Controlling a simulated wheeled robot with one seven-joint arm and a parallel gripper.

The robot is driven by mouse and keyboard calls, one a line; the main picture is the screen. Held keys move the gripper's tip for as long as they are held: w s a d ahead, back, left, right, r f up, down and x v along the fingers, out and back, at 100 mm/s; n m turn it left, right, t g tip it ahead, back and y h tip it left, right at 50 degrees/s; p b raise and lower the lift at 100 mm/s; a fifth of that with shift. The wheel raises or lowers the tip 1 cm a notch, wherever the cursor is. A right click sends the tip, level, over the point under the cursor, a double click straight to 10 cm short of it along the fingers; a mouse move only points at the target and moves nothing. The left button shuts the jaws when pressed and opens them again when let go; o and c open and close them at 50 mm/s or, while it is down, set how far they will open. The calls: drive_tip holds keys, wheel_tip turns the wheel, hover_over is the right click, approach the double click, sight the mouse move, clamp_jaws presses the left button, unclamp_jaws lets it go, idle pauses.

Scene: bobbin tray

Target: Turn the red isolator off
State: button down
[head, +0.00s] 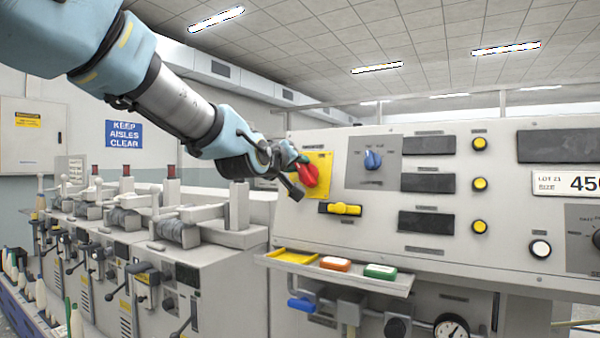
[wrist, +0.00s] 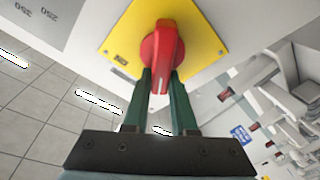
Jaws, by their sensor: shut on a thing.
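The red isolator (head: 309,175) is a rotary handle on a yellow plate (head: 321,160) at the left end of the grey control panel. It also shows in the wrist view (wrist: 163,50), with its yellow plate (wrist: 205,38) behind it. My gripper (head: 299,161) reaches it from the left in the head view. In the wrist view my gripper's green fingers (wrist: 162,88) are shut on the handle's grip, one on each side. Part of the handle is hidden by my gripper in the head view.
A blue knob (head: 373,160) sits right of the isolator, and a yellow switch (head: 345,209) sits below it. A small shelf (head: 400,287) with coloured pieces juts out under the panel. Winding machines (head: 180,230) stand at left.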

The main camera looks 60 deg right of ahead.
drive_tip(key=n, duration=0.3)
drive_tip(key=shift+w+f+t+y, duration=0.2)
drive_tip(key=shift+t+y, duration=0.1)
drive_tip(key=shift+t, duration=0.1)
drive_tip(key=n, duration=0.3)
drive_tip(key=shift+w+a+f+y, duration=0.1)
drive_tip(key=shift+w+f+y, duration=0.05)
drive_tip(key=shift+y, duration=0.15)
drive_tip(key=shift+w+a+f+n+y+p, duration=0.1)
drive_tip(key=shift+f+n+y+p, duration=0.2)
drive_tip(key=shift+n+p, duration=0.65)
drive_tip(key=shift+w+f+n+y+p, duration=0.1)
drive_tip(key=shift+f+n+y+p, duration=0.25)
drive_tip(key=shift+n, duration=1.1)
drive_tip(key=shift+r, duration=0.1)
drive_tip(key=c, duration=0.7)
unclamp_jaws()
drive_tip(key=shift+s, duration=0.1)
drive_tip(key=b+v, duration=0.2)
drive_tip(key=v, duration=0.8)
drive_tip(key=shift+s+a, duration=0.2)
drive_tip(key=shift+a, duration=0.2)
